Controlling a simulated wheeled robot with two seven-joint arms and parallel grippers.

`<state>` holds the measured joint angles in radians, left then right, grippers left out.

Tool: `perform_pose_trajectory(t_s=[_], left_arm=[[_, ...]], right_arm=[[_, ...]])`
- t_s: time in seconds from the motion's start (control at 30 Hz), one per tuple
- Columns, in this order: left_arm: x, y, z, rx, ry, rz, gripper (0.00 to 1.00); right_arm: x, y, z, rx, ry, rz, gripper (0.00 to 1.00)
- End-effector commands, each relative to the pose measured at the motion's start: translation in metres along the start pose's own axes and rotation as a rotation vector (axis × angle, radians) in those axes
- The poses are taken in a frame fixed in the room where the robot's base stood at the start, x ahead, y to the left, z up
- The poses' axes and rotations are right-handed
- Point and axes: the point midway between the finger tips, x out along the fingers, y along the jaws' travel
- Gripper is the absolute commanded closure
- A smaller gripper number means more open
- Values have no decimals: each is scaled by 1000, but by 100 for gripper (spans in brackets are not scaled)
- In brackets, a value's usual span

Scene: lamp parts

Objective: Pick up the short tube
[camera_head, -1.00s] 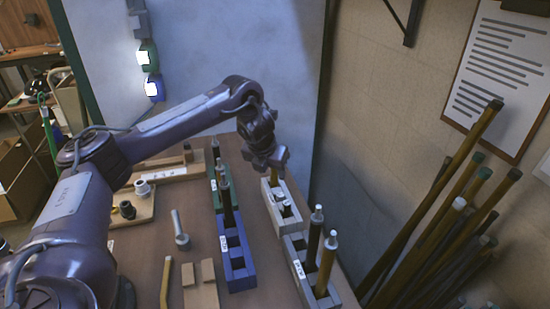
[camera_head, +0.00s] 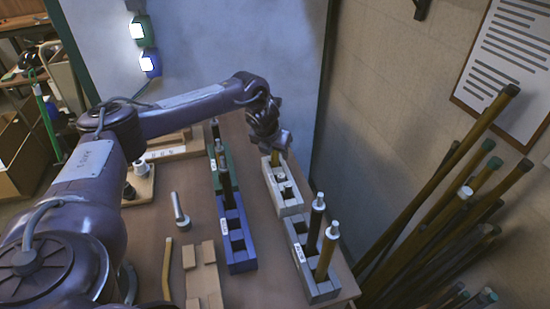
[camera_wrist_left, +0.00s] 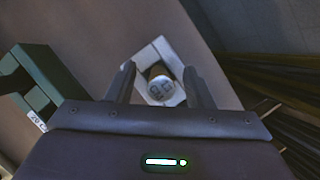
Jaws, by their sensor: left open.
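A short brass-coloured tube (camera_head: 275,159) stands in the far slot of the pale grey rack (camera_head: 290,210). In the left wrist view the same tube (camera_wrist_left: 161,86) shows its pale round end between the two fingers. My left gripper (camera_head: 274,150) is open over the far end of that rack, with a finger on either side of the tube; it also shows in the left wrist view (camera_wrist_left: 161,80). I cannot tell whether the fingers touch the tube. The tube's lower part is hidden in the rack. My right gripper is not in view.
A second grey rack (camera_head: 318,289) in front holds a dark and a brass tube. Long poles (camera_head: 440,205) lean at the right wall.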

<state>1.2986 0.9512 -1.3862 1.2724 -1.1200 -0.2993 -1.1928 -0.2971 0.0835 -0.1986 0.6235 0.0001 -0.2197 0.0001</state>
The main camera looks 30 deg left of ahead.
Motion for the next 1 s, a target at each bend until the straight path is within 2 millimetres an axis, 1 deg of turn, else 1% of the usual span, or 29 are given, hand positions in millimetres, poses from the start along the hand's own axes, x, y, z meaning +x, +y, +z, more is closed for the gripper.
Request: perform_pose_trajectory(t_s=[0.17, 0.2, 0.5, 0.57, 0.83, 1.0], left_arm=[[1, 0, 0, 0, 0, 0, 53], [1, 0, 0, 0, 0, 0, 54], [1, 0, 0, 0, 0, 0, 94], [0, 0, 0, 0, 0, 0, 100], [-1, 0, 1, 0, -1, 0, 100], [-10, 0, 5, -1, -3, -1, 100]], right_arm=[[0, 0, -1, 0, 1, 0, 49], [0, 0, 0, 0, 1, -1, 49], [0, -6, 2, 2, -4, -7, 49], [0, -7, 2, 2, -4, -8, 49], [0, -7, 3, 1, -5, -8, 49], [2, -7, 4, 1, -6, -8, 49]])
